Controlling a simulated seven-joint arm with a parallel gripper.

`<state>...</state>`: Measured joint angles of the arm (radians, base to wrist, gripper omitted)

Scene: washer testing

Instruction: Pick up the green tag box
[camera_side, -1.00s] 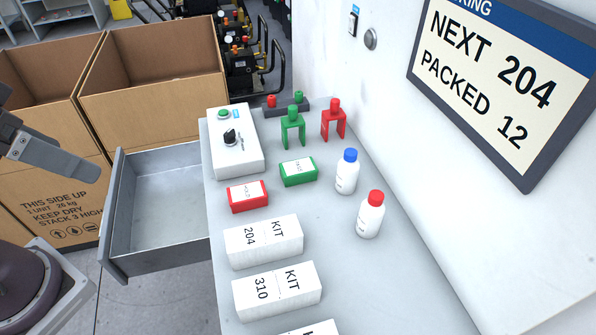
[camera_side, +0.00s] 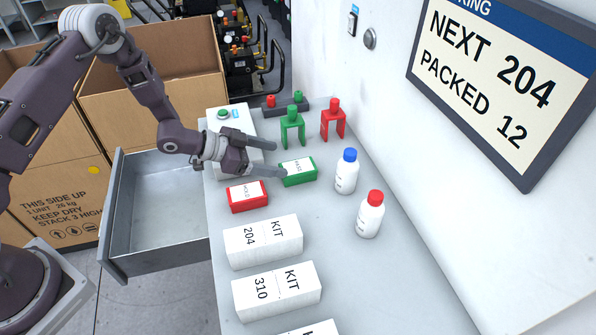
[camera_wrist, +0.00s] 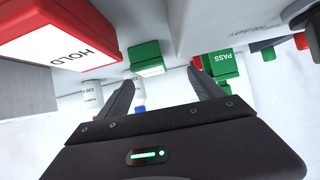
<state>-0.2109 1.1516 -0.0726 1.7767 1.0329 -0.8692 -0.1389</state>
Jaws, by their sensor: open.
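The green tag box (camera_side: 298,173) lies on the bench with a white label on top, right of and behind the red box. My gripper (camera_side: 279,158) is open and empty, its fingers pointing right. In the side view, the nearer fingertip overlaps the box's left end, and the other finger reaches behind it. I cannot tell whether they touch. In the wrist view, the green box (camera_wrist: 146,52) shows above and between my two fingers (camera_wrist: 160,77), a little beyond the tips.
The red HOLD box (camera_side: 248,196) is close below my gripper; it looms large in the wrist view (camera_wrist: 62,36). A control box (camera_side: 225,120) lies behind my wrist. Green (camera_side: 292,128) and red (camera_side: 333,120) stands, two bottles (camera_side: 346,175) and white kit boxes (camera_side: 263,242) surround the area. A drawer (camera_side: 165,215) is open.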

